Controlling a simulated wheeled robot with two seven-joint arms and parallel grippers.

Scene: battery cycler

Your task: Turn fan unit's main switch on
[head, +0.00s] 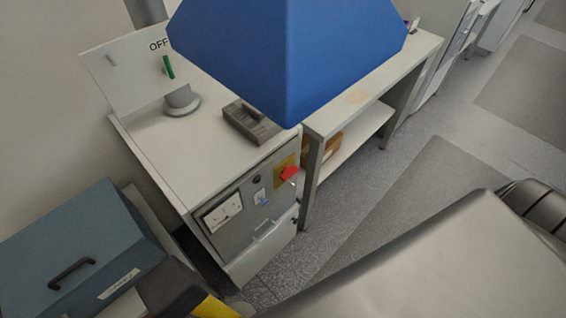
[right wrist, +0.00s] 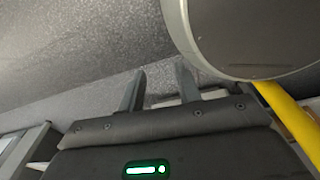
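A light cabinet (head: 150,136) has a grey front panel (head: 236,238). At the panel's upper right is a red rotary switch (head: 289,172) on a yellow plate (head: 279,184). Its exact setting is too small to read. A tilted white board (head: 125,88) behind the cabinet reads "OFF" and bears a green handle (head: 168,67); no label names the fan unit, so I cannot tell which is its main switch. My right gripper (right wrist: 161,76) shows in the right wrist view, fingers apart and empty. My left gripper is not visible.
A large blue hood (head: 285,55) hangs over the cabinet. A grey block (head: 250,122) sits on top. A blue-grey handled box (head: 75,250) stands at lower left; a bench (head: 345,118) stands to the right. Floor (head: 385,215) in front is open. A yellow bar (right wrist: 290,122) crosses the wrist view.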

